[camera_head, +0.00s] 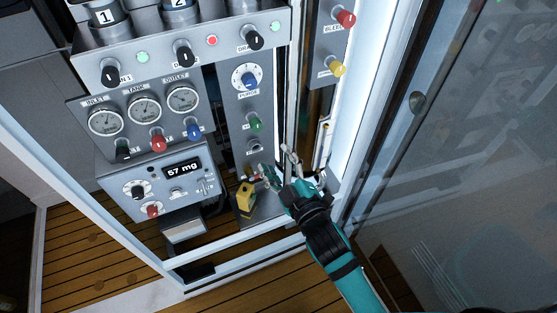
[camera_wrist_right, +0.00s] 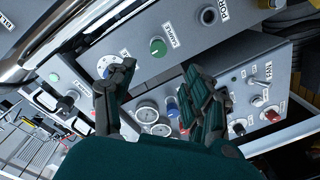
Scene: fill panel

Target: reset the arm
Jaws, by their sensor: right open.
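My right arm comes in from the bottom right in the head view. Its gripper (camera_head: 279,167) is open in front of the lower part of the narrow panel column (camera_head: 228,105), below a green knob (camera_head: 256,124). In the right wrist view the gripper (camera_wrist_right: 160,72) has its two dark fingers spread, with nothing between them but the panel behind. The green knob (camera_wrist_right: 158,47) shows beyond the fingertips there. I cannot tell whether the fingers touch the panel. My left gripper is not in view.
The panel has three gauges (camera_head: 144,109), several knobs and a display (camera_head: 182,170) reading 57 mg. A yellow object (camera_head: 246,199) sits just left of the right gripper. A pale frame post (camera_head: 375,90) and a glass pane (camera_head: 470,150) stand at the right.

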